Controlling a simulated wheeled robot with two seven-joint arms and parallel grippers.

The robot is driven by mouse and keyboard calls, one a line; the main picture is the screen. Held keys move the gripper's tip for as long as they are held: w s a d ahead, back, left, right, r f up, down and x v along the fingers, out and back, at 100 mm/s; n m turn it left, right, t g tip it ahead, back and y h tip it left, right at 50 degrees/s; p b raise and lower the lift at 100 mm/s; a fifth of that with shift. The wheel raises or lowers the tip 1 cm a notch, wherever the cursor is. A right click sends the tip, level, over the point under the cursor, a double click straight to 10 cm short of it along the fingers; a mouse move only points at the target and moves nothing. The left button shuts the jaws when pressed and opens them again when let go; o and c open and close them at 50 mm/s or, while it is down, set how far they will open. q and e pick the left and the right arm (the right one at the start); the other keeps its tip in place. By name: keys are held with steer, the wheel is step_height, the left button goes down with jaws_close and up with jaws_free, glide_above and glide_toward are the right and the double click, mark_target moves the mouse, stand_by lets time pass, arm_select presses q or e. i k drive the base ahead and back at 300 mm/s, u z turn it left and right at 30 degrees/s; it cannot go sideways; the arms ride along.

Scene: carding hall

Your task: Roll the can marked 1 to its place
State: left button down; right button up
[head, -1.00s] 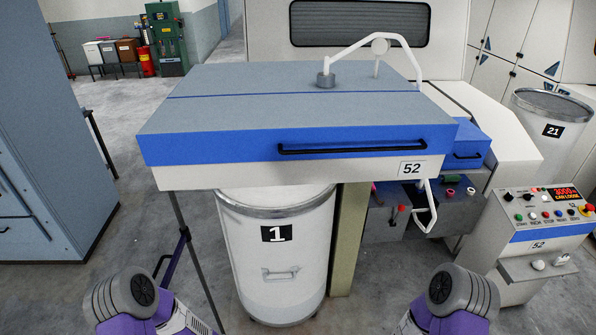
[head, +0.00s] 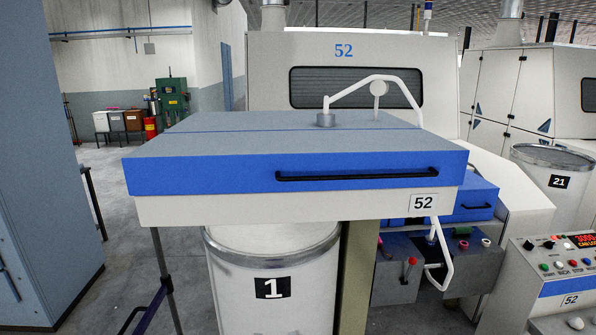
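The can marked 1 (head: 235,290) is a white cylinder with a grey metal rim and a black label. It stands upright under the blue and white hood of machine 52 (head: 160,210), and the hood hides part of its top. Its lower part is cut off by the bottom of the picture. My left and right grippers are both out of view. No place marked for the can can be told in this view.
A green-beige post (head: 357,280) stands close to the can's right. A thin grey leg (head: 166,275) stands to its left. Can 21 (head: 552,185) is at the far right, behind a control panel (head: 565,270). A blue cabinet (head: 40,180) is at the left, with grey floor (head: 125,255) between.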

mark_target(266, 279)
steer(key=k, duration=0.65)
steer(key=z, duration=0.3)
steer(key=i, duration=1.7)
steer(key=u, duration=0.5)
steer(key=i, duration=0.5)
